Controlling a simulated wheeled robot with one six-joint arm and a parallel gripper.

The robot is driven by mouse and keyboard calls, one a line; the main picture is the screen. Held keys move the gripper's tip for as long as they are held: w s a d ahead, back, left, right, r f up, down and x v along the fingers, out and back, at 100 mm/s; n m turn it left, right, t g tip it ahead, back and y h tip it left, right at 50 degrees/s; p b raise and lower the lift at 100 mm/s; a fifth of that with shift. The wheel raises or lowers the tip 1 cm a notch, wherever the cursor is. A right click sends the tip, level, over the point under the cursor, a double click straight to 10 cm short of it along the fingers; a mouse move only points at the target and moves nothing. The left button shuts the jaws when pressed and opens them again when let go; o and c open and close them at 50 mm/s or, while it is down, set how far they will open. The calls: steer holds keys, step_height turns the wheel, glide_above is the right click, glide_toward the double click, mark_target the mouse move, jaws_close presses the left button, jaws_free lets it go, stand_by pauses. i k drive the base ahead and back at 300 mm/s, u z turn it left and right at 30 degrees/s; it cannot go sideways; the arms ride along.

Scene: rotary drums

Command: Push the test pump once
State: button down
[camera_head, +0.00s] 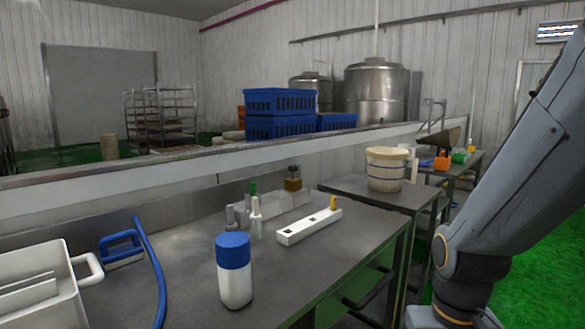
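Nothing in view is plainly labelled as the test pump, and I cannot tell which item it is. A slim white bottle-like item (256,218) with a narrow top stands upright on the metal table. A similar item with a green top (252,188) stands just behind it. A white bottle with a blue cap (234,270) stands upright nearer the front. A white bar with a yellow piece (309,226) lies to the right. My arm comes down the right side, and my gripper is out of view.
The metal table (190,290) also bears a white bin (75,295), a blue-handled item (121,245), a blue hose (155,270) and a small brass-coloured object (293,180). A pale bucket (386,170) stands on the table beyond. Bare tabletop surrounds the blue-capped bottle.

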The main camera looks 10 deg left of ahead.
mark_target(294, 168)
steer(key=z, duration=0.5)
steer(key=k, duration=1.2)
steer(key=z, duration=0.95)
steer(key=i, duration=2.8)
steer(key=u, duration=1.6)
steer(key=i, duration=0.85)
steer(key=u, duration=0.85)
